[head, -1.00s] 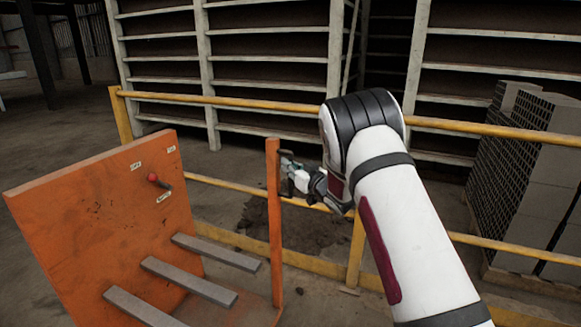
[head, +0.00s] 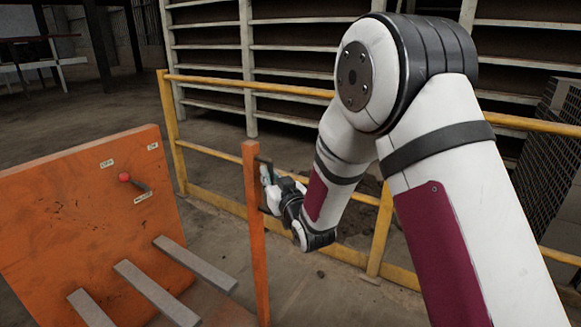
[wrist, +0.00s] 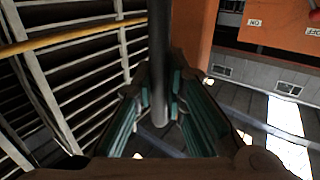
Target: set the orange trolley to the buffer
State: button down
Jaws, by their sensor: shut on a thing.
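The orange trolley (head: 85,215) stands at the lower left of the head view, partly cut off by the frame. It has a tall scuffed panel with small labels and a red-knobbed lever (head: 130,181), several grey bars, and an orange post (head: 254,230). My gripper (head: 266,184) is at the upper part of the post, on its right side. In the wrist view my gripper (wrist: 160,118) is shut on a dark upright handle bar (wrist: 158,60), which runs between its teal-lined fingers. I cannot identify the buffer.
A yellow railing (head: 210,151) runs behind the trolley and my arm, with a post (head: 380,230) to the right. White-framed racks (head: 290,60) stand behind it. A dark mesh stack (head: 555,150) is at the right. Open floor lies at the back left.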

jog(key=s+a, duration=0.4)
jog(key=s, duration=0.2)
jog(key=shift+a+b, duration=0.15)
jog(key=shift+b, duration=0.3)
jog(key=shift+f, duration=0.15)
jog(key=c, duration=1.6)
grip_release()
jog(key=shift+s+a, duration=0.1)
jog(key=v, duration=0.7)
jog(key=shift+s, duration=0.15)
